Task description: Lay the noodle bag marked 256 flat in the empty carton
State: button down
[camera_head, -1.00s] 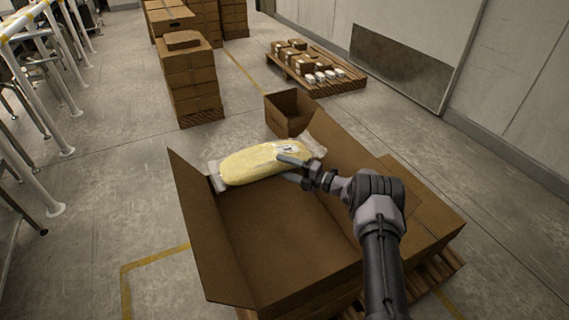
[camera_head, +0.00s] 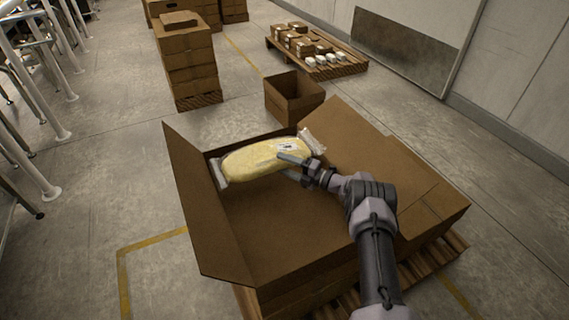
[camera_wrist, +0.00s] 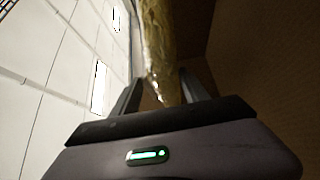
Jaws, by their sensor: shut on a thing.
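The noodle bag (camera_head: 262,158) is a long yellow pack with clear crimped ends and a small white label too small to read. My gripper (camera_head: 288,166) is shut on its near right side. In the wrist view the bag (camera_wrist: 158,45) stands between the two fingers of my gripper (camera_wrist: 160,95). The open carton (camera_head: 285,235) is large and brown, with flaps spread left and right. The bag is at the carton's far end, and its right end reaches the far right corner. I cannot tell whether it touches the carton floor, which looks otherwise bare.
The carton rests on a wooden pallet (camera_head: 448,250). A smaller open box (camera_head: 293,98) stands just beyond it. Stacked cartons (camera_head: 190,60) stand far left, and a pallet of small boxes (camera_head: 318,55) lies at the back. White railings (camera_head: 45,180) line the left.

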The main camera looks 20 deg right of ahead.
jog(key=shift+c, duration=2.4)
grip_release()
jog(key=shift+f, duration=0.1)
jog(key=shift+s+f, duration=0.1)
notch_tip(320, 180, up, 5)
jog(key=p, duration=0.4)
jog(key=s+a+p, duration=0.1)
jog(key=s+p, duration=0.4)
jog(key=s, duration=1)
jog(key=shift+s+r+p, duration=0.2)
jog(key=shift+s+p, duration=0.2)
jog(key=shift+a+r, duration=0.1)
